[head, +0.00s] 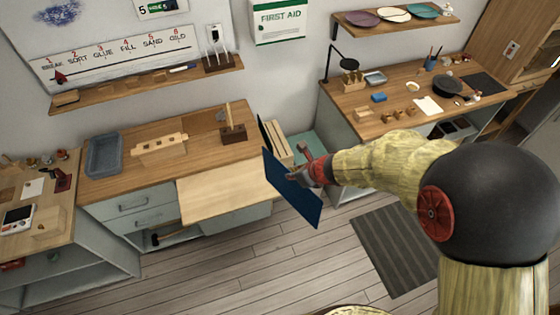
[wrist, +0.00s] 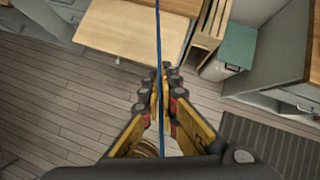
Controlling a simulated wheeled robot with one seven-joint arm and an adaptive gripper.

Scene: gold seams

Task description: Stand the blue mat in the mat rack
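The blue mat (head: 290,190) hangs in my gripper (head: 312,172), held by its upper right part and tilted in the head view. In the wrist view the mat (wrist: 158,30) shows edge-on as a thin upright line between the fingers of my gripper (wrist: 165,78), which are shut on it. A wooden rack (head: 280,150), which looks like the mat rack, stands on the floor right of the middle bench, partly hidden behind the mat. In the wrist view the rack (wrist: 208,38) is ahead and right of the mat, apart from it.
A pale wooden board (head: 225,190) juts from the front of the middle bench (head: 115,195). A green-lidded bin (wrist: 237,47) stands right of the rack, beside the right-hand bench (head: 350,120). A striped floor mat (head: 395,248) lies on the right. The plank floor (head: 240,270) in front is clear.

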